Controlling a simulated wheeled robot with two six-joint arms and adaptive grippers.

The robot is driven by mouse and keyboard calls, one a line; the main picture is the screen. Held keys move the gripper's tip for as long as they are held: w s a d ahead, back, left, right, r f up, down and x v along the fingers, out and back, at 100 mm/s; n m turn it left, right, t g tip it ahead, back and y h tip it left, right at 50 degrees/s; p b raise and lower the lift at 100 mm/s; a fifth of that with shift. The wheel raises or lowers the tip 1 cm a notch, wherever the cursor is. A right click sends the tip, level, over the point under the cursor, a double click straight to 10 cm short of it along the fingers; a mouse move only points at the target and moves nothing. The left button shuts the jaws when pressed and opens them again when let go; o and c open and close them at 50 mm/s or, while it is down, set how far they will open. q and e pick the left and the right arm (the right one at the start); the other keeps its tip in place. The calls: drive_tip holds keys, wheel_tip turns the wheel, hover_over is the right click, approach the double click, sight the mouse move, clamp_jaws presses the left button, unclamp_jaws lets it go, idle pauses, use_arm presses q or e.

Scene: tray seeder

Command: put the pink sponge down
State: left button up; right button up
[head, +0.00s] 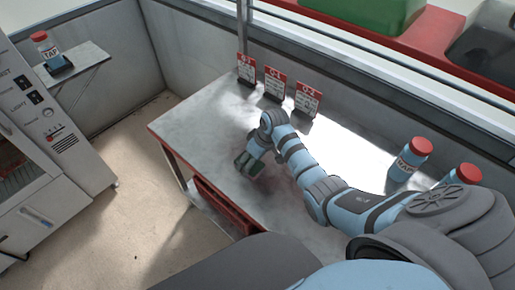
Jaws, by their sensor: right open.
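My right gripper (248,165) is over the near left part of the metal table (185,122), close to its front edge. It points down and to the left, and its jaws are open. I cannot make out a pink sponge anywhere in the head view; the area behind the gripper and forearm is hidden. Whether the fingers touch the table top cannot be told. My left gripper is not in view.
Three red-and-white sign cards (274,84) stand along the table's back. A red crate (222,205) sits below the table. The table's left end is clear.

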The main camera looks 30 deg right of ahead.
drive_tip(key=p+v, duration=0.2)
drive_tip(key=v, duration=0.7)
drive_tip(key=shift+r, duration=0.4)
drive_tip(key=shift+s+d, duration=0.1)
drive_tip(key=shift+s, duration=0.05)
